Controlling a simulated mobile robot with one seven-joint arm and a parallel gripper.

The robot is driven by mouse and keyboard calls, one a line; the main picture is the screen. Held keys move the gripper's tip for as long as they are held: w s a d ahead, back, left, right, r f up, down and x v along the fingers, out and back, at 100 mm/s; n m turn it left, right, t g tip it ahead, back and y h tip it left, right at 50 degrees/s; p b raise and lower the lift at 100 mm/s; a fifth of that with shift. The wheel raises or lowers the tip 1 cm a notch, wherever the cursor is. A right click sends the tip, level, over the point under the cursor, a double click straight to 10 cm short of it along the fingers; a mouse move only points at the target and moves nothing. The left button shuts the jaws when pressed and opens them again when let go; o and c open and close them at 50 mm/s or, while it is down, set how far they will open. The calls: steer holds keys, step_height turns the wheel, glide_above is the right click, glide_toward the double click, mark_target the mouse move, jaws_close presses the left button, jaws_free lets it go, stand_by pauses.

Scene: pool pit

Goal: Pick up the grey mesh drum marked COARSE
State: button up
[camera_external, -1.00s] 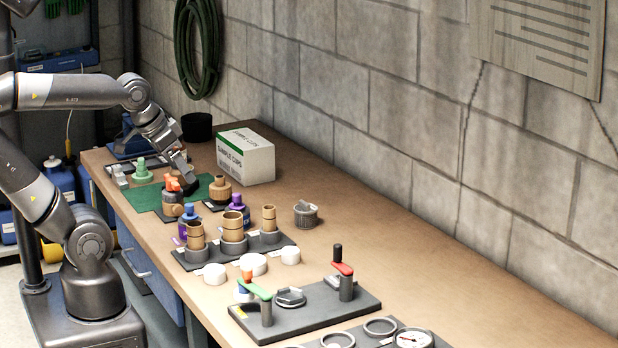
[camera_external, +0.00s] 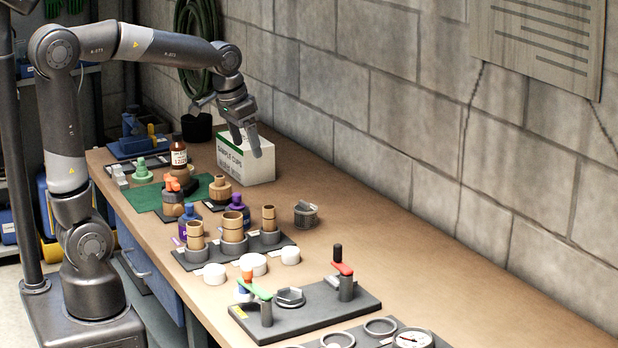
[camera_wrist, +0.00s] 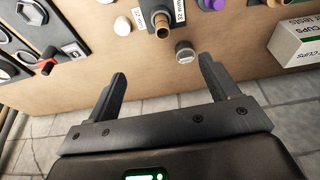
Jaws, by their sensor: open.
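A small grey mesh drum (camera_external: 305,213) stands on the bench, right of the rack of brass cylinders. Its marking is too small to read. It also shows in the wrist view (camera_wrist: 184,50), upper centre, ahead of the space between my fingertips. My gripper (camera_external: 242,146) is raised in front of the white cup box, behind and left of the drum in the external view. In the wrist view my gripper (camera_wrist: 163,68) has its two fingers wide apart with nothing between them.
The white sample-cups box (camera_external: 246,158) stands near the wall. A dark rack (camera_external: 284,243) with brass cylinders is left of the drum, white lids (camera_external: 253,264) in front. A clamp board (camera_external: 320,312) lies nearer. Bare bench (camera_external: 400,262) lies right of the drum.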

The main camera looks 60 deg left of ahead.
steer(key=w+a+f+g, duration=0.2)
steer(key=w+f, duration=0.3)
steer(key=w, duration=0.5)
steer(key=g, duration=0.1)
glide_toward(306, 211)
steer(key=shift+w+a, duration=0.55)
steer(key=shift+a, duration=0.25)
steer(key=f, duration=1.1)
steer(key=shift+a, duration=0.2)
steer(key=c, duration=1.1)
